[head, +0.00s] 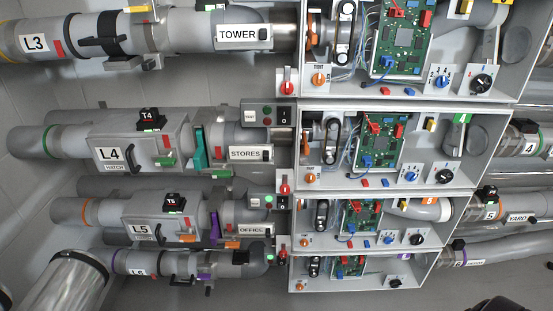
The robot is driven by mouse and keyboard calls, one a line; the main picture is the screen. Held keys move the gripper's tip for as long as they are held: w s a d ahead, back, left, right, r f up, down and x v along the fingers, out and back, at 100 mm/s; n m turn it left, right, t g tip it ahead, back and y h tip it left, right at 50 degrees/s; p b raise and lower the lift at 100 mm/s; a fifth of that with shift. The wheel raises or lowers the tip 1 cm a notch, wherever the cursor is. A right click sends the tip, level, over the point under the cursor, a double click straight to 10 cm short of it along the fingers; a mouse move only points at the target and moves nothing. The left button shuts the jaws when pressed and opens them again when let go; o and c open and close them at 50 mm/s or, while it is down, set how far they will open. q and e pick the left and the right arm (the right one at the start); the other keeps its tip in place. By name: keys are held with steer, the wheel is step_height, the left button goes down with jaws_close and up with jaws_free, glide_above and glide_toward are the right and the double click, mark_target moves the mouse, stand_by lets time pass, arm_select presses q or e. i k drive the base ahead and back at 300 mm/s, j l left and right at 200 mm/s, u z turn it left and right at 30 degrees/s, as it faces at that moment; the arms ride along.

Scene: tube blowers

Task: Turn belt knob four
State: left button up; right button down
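The open grey box of line four (385,111) is the second from the top, to the right of the pipe labelled L4 (110,154) and the STORES label (245,153). Its lower panel carries an orange knob (310,178) at left, a blue knob (411,175) and a black knob (445,177) at right. A small belt drive (331,131) sits inside at left, above the orange knob. The lettering by these knobs is too small to read, so I cannot tell which is the belt knob.
Similar boxes lie above, by the TOWER label (243,35), and below, by the OFFICE label (253,230). Red switches (285,188) stick out left of the boxes. A shiny cylinder (72,283) fills the lower left.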

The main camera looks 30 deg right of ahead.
mark_target(310, 178)
steer(key=z, duration=1.25)
